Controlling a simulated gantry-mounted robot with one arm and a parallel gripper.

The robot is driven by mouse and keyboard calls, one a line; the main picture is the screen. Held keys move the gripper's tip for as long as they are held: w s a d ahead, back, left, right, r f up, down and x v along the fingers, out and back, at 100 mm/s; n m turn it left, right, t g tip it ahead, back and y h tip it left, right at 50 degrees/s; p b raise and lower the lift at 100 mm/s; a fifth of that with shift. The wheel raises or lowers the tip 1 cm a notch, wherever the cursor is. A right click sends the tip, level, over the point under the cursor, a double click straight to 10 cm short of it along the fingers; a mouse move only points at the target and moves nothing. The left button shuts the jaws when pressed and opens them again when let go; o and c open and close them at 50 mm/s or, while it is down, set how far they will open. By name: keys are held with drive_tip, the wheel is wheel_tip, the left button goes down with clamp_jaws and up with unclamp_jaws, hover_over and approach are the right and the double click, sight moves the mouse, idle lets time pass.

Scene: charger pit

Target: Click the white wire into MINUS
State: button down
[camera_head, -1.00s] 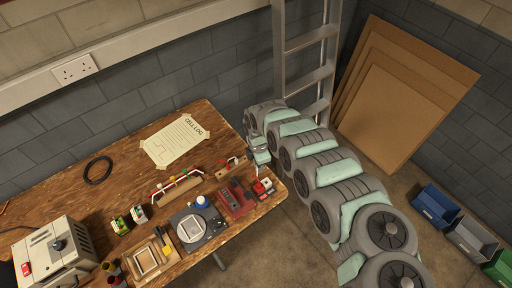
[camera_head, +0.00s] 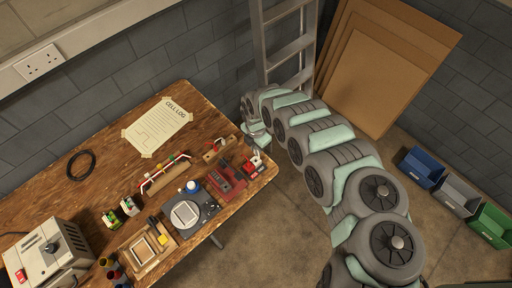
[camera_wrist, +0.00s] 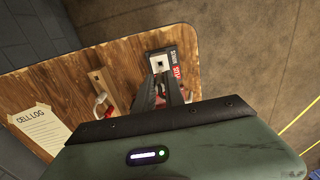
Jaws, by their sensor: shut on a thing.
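My gripper (camera_head: 260,146) is at the right end of the workbench, just above a small red-and-white block (camera_head: 253,166). In the wrist view my gripper (camera_wrist: 167,88) shows as narrow dark fingers over a block with a grey and red lettered label (camera_wrist: 162,62). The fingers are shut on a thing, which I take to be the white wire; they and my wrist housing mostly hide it. I cannot read a MINUS marking, nor tell whether the wire's end touches a terminal. A red box-like device (camera_head: 227,180) stands just left of the block.
A small wooden stand (camera_head: 215,151) is left of my gripper. A longer wooden rack (camera_head: 163,177) holds red and white wire pieces. The taped paper log (camera_head: 157,128) lies at the back. The bench edge is close on the right.

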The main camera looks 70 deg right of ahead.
drive_tip(key=shift+f+b, duration=1.95)
drive_tip(key=shift+f, duration=0.15)
drive_tip(key=shift+f+b, duration=0.65)
drive_tip(key=shift+f, duration=0.75)
drive_tip(key=c, duration=2)
unclamp_jaws()
drive_tip(key=shift+c, duration=0.2)
clamp_jaws()
drive_tip(key=shift+f, duration=0.2)
drive_tip(key=o, duration=0.7)
unclamp_jaws()
